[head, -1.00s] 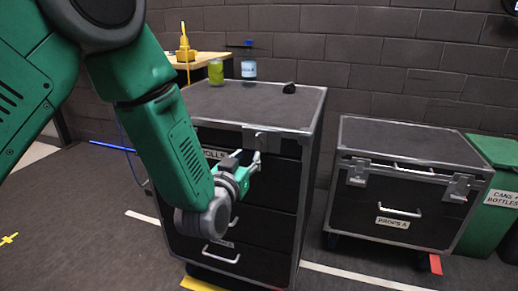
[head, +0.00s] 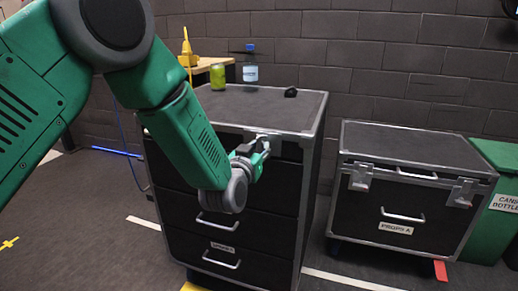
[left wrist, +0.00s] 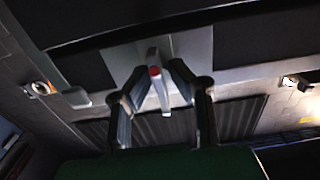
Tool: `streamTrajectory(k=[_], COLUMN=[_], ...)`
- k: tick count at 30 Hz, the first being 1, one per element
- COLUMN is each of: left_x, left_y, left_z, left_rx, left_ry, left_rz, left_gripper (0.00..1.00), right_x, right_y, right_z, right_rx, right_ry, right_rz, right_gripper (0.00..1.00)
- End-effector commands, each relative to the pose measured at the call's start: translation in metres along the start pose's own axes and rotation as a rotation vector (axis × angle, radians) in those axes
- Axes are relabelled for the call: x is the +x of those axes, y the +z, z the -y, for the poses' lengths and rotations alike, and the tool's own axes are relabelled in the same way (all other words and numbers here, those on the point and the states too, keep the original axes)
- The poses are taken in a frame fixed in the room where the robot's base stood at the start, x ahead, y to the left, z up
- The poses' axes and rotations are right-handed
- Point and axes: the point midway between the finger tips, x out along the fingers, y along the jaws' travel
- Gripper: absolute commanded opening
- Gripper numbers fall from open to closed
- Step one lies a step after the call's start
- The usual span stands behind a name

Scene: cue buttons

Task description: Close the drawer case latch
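The drawer case (head: 240,205) is a black, metal-edged cabinet with several drawers and silver handles. Its metal latch (head: 264,139) sits at the front top edge, partly hidden by my gripper. In the left wrist view the latch shows as a silver plate with a grey lever and a red dot (left wrist: 155,72). My left gripper (head: 258,152) is at the latch. Its fingers (left wrist: 159,76) are apart, one on each side of the lever. I cannot tell whether they touch it. My right gripper is in neither view.
A green can (head: 217,76), a bottle with a blue cap (head: 250,70) and a small black object (head: 291,93) stand on the case top. A lower case labelled PROPS A (head: 400,205) and a green bin (head: 495,220) stand right. Floor lies clear in front.

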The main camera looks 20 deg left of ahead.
Motion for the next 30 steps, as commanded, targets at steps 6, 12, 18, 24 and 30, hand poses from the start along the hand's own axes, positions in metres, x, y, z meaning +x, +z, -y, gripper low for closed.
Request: streamTrajectory(k=[6, 12, 18, 24, 30], left_x=[0.0, 0.0, 0.0, 0.0, 0.0], left_y=[-0.001, -0.001, -0.001, -0.001, -0.001], left_z=[0.0, 0.0, 0.001, 0.002, 0.002], left_rx=[-0.017, -0.091, -0.239, -0.427, -0.617], left_ry=[0.0, 0.0, -0.001, -0.002, -0.003], left_rz=[-0.001, -0.001, 0.0, -0.002, -0.003], left_gripper=[0.0, 0.0, 0.0, 0.0, 0.0], right_x=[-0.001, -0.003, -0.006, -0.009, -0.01], right_y=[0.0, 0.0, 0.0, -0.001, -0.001], right_z=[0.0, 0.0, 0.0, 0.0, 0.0], right_rx=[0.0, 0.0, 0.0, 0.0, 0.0], right_ry=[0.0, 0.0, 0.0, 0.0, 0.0], right_rz=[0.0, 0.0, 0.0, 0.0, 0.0], right_gripper=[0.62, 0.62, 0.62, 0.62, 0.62])
